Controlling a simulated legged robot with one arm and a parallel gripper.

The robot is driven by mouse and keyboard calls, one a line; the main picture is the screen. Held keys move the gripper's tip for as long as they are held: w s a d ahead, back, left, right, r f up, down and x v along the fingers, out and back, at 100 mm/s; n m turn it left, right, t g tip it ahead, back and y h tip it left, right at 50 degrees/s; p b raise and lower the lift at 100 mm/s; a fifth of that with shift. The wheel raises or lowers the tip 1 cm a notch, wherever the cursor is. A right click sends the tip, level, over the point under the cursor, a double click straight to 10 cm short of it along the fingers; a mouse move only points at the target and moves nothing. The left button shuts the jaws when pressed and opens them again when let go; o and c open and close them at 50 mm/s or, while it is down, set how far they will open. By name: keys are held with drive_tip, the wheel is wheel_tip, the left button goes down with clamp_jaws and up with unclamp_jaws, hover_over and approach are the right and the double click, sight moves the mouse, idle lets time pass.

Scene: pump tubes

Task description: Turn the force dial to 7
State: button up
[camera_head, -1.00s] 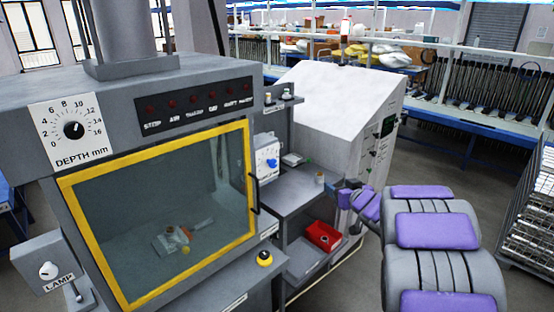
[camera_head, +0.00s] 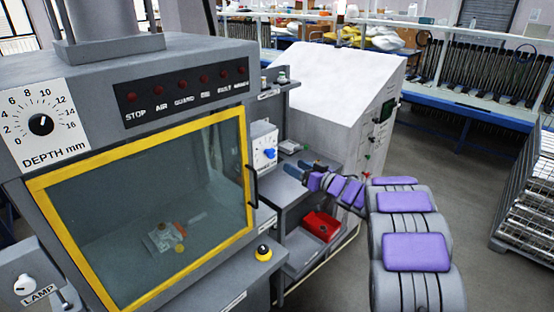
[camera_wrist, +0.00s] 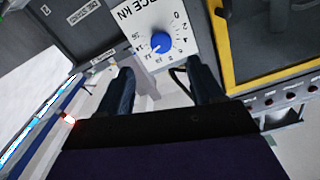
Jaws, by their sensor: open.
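The force dial is a white panel (camera_head: 264,141) with a blue knob (camera_head: 269,153), on the side of the grey cabinet just right of the yellow-framed window. In the wrist view its face reads "FORCE kN", appears rotated, and the blue knob (camera_wrist: 160,43) sits in a ring of numbers. A small pale mark shows on the knob, but I cannot tell which number it points to. My gripper (camera_head: 298,170) is to the right of the dial. In the wrist view its two dark fingers (camera_wrist: 162,82) are apart, with nothing between them, and the knob appears beyond their tips, not touched.
A yellow-framed window (camera_head: 247,170) with a dark handle borders the dial on the left. A red bin (camera_head: 320,226) is on the shelf under my arm. A white-topped cabinet (camera_head: 325,80) stands behind.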

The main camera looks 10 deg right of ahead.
sight(273, 154)
drive_tip(key=b+x, duration=0.1)
drive_tip(key=x, duration=0.8)
drive_tip(key=shift+w+a, duration=0.2)
drive_tip(key=shift+w, duration=0.1)
drive_tip(key=shift+r, duration=0.1)
drive_tip(key=c, duration=1.1)
